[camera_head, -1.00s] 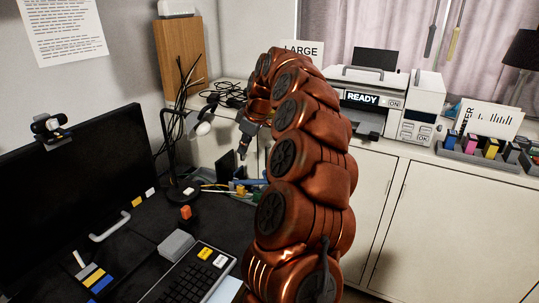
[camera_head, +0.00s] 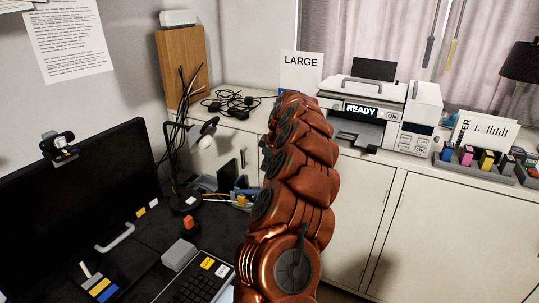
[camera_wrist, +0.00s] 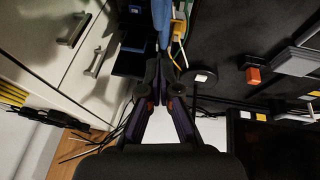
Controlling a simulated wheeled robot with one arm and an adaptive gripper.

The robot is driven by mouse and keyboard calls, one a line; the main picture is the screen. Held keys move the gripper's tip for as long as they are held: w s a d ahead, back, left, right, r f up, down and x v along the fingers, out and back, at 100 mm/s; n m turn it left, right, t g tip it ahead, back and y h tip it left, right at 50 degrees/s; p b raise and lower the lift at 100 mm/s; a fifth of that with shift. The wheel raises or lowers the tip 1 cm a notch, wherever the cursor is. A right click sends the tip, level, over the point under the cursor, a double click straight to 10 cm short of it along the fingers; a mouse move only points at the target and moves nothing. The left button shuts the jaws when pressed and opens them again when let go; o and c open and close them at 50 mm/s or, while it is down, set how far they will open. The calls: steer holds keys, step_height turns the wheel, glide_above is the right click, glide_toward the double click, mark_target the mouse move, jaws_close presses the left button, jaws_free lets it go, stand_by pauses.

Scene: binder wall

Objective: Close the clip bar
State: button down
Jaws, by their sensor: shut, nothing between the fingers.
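I cannot make out a clip bar for certain in either view. In the wrist view, my gripper (camera_wrist: 168,68) is shut and empty, its fingertips together just below an upright blue item (camera_wrist: 161,18). I cannot tell whether they touch it. Blue and dark upright items (camera_head: 227,178) stand at the back of the desk in the head view, left of my arm. My gripper is hidden behind my arm in the head view.
A desk lamp (camera_head: 203,132), monitor (camera_head: 75,200), keyboard (camera_head: 205,283) and grey box (camera_head: 179,255) are on the desk. A printer (camera_head: 365,105) stands on the white cabinet (camera_head: 440,235). Loose cables (camera_head: 235,102) lie behind the lamp.

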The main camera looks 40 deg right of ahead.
steer(key=shift+s+d+f+p, duration=0.15)
steer(key=shift+d+f+p, duration=0.05)
steer(key=shift+f, duration=0.55)
steer(key=shift+s+d+f+p, duration=0.15)
steer(key=shift+s+f+p, duration=0.05)
steer(key=shift+f, duration=0.55)
steer(key=shift+s+d+f+p, duration=0.15)
steer(key=shift+d+f+p, duration=0.05)
steer(key=shift+f, duration=0.55)
